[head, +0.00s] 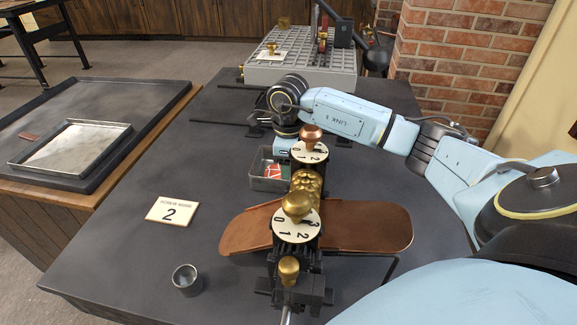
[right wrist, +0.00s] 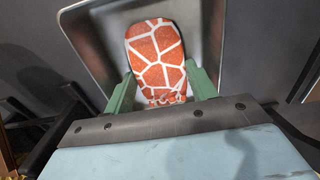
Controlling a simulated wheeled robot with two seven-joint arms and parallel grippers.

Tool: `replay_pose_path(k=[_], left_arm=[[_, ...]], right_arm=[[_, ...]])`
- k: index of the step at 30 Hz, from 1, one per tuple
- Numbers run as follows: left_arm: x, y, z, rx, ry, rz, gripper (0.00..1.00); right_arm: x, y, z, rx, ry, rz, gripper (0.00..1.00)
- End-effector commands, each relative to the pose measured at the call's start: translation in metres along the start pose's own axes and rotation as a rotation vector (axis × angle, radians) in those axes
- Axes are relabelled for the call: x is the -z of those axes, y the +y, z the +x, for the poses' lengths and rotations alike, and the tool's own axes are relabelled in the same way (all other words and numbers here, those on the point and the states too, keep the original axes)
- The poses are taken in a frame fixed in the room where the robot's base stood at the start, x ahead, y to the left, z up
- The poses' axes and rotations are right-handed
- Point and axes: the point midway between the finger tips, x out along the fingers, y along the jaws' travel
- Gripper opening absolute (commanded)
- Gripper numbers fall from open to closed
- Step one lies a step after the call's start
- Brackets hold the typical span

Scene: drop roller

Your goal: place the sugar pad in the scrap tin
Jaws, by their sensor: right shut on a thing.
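The sugar pad, a red pad with white crackle lines (right wrist: 158,50), is between the green fingers of my right gripper (right wrist: 160,82), which is shut on its near end. The pad also shows in the head view (head: 268,173), small and partly hidden. The grey open-topped scrap tin (head: 266,185) stands on the dark bench; its wall surrounds the pad in the right wrist view (right wrist: 88,42). The pad is over or inside the tin; I cannot tell whether it touches the floor. My left gripper is not in view.
A drop roller with brass rollers and numbered dials (head: 298,205) and copper-coloured trays stands just right of and in front of the tin. A small metal cup (head: 187,281) and a number card (head: 173,211) lie left. A grey slotted block (head: 300,70) stands behind.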

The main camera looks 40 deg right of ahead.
Motion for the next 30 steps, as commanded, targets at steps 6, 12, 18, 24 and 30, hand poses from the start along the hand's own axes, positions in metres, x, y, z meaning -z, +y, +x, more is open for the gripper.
replay_pose_path(k=[6,12,18,24,30], left_arm=[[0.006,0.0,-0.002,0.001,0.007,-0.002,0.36],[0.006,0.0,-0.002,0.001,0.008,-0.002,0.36],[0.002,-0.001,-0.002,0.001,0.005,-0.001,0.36],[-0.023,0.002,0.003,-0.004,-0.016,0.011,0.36],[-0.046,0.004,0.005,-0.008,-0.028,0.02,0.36]], right_arm=[[0.0,0.0,0.003,0.0,0.001,0.0,0.66],[0.0,0.0,0.002,0.0,0.001,0.0,0.66],[0.0,0.0,-0.003,0.0,-0.001,0.0,0.66],[0.0,-0.001,-0.045,0.003,-0.003,0.0,0.66],[-0.001,-0.001,-0.088,0.002,-0.002,0.0,0.66]])
